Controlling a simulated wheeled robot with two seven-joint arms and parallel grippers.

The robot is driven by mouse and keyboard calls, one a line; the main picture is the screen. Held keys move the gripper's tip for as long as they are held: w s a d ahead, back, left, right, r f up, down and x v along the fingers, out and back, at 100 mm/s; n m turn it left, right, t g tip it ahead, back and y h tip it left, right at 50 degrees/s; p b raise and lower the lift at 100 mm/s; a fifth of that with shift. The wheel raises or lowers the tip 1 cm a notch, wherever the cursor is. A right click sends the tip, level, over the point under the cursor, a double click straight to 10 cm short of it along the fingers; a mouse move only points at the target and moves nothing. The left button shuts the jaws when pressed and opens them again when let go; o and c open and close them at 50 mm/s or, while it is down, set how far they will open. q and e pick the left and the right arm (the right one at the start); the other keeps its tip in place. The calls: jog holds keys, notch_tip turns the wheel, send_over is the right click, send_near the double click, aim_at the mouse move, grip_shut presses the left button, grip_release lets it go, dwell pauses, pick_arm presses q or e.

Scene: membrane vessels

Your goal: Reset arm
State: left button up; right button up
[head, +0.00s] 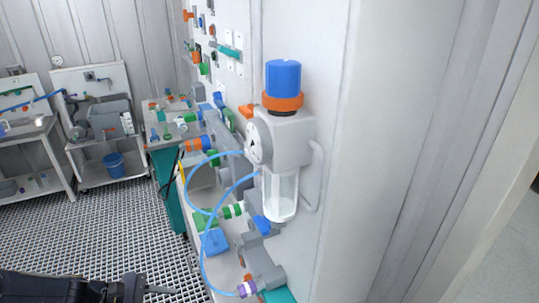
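My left arm comes in at the bottom left as a dark, blocky shape. Its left gripper (155,290) points right, low over the grated floor. Only a thin finger shows and the lower part is cut off by the frame edge, so I cannot tell whether it is open or shut. No object is seen in it. It is apart from the bench fittings at its right. My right arm and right gripper are out of view.
A wall-mounted grey unit with a blue cap (283,75) and clear bowl (281,196) stands right of centre. Blue hoses (203,262) loop over the crowded bench. Workbenches and a blue bucket (114,165) are at the back left. The grated floor (90,235) is clear.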

pick_arm(q)
jog(key=s+d+r+m+t+y, duration=0.1)
jog(key=s+d+r+m+y, duration=0.1)
jog(key=s+r+m, duration=0.4)
jog(key=s+d+r+m+y, duration=0.2)
jog(key=s+r+m+y, duration=0.3)
jog(key=s+r+m, duration=0.2)
jog(key=s+m, duration=0.1)
jog(key=s, duration=0.1)
jog(key=shift+s+d+r+m+t, duration=0.2)
jog(key=shift+s+m+t, duration=0.1)
jog(key=shift+m+t, duration=0.1)
dwell(0.9)
